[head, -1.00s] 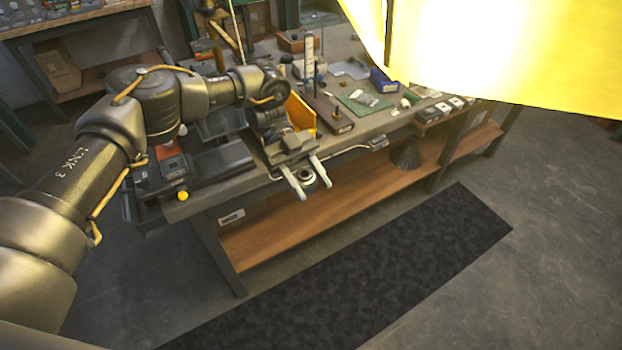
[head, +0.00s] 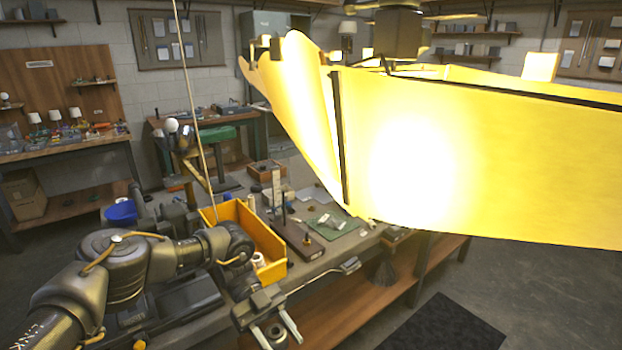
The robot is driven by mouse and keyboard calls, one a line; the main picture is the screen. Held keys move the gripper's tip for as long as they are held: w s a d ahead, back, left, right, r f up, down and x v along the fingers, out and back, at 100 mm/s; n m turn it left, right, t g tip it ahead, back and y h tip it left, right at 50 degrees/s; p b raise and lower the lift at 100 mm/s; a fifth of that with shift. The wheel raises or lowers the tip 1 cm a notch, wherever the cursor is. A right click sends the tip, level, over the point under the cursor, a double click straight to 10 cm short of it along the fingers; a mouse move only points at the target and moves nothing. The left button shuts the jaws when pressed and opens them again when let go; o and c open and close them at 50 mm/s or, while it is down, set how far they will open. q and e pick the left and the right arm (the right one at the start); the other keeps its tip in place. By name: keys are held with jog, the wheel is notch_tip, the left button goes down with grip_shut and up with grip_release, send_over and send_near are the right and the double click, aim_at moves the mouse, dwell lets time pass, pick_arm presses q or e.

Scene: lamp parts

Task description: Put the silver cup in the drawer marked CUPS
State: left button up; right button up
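My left gripper (head: 277,334) is in front of the workbench's near edge, low in the head view. A small round grey cup-like thing with a dark opening (head: 276,334) sits between its fingers; it looks like the silver cup. The fingers lie along both sides of it, with nothing seen supporting it from below. No drawer with a readable CUPS mark shows now. My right gripper is not in view.
A yellow open bin (head: 268,240) stands on the workbench (head: 325,262) behind my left gripper, among small parts and a green mat (head: 332,226). A large glowing yellow lampshade (head: 470,160) blocks the upper right. Dark floor mat (head: 445,325) lies in front.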

pick_arm(q)
jog(key=shift+s+d+f, duration=0.1)
jog(key=shift+d+f, duration=0.05)
jog(key=shift+d, duration=0.3)
jog(key=shift+s+d+f, duration=0.1)
jog(key=shift+d+f, duration=0.05)
jog(key=shift+d, duration=0.3)
jog(key=s+d+r+n+t+h, duration=0.1)
jog(key=d+r+n+t+h, duration=0.15)
jog(key=d, duration=0.35)
jog(key=s+d+r+n+t+h, duration=0.1)
jog(key=s+d+n+t+h, duration=0.15)
jog(key=d, duration=0.25)
notch_tip(320, 180, up, 5)
jog(key=n+t+y, duration=0.2)
jog(key=n+t, duration=0.9)
jog(key=t, duration=0.3)
send_over(273, 346)
jog(key=d, duration=0.2)
jog(key=shift+n+t+y, duration=0.3)
jog(key=shift+n+y, duration=0.1)
jog(key=shift+n, duration=0.1)
jog(key=f, duration=0.1)
jog(key=s+a+f, duration=0.1)
jog(key=f, duration=0.2)
jog(key=shift+s+a+f, duration=0.1)
jog(key=shift+s+a, duration=0.2)
jog(key=shift+s+f, duration=0.2)
jog(key=shift+f, duration=0.2)
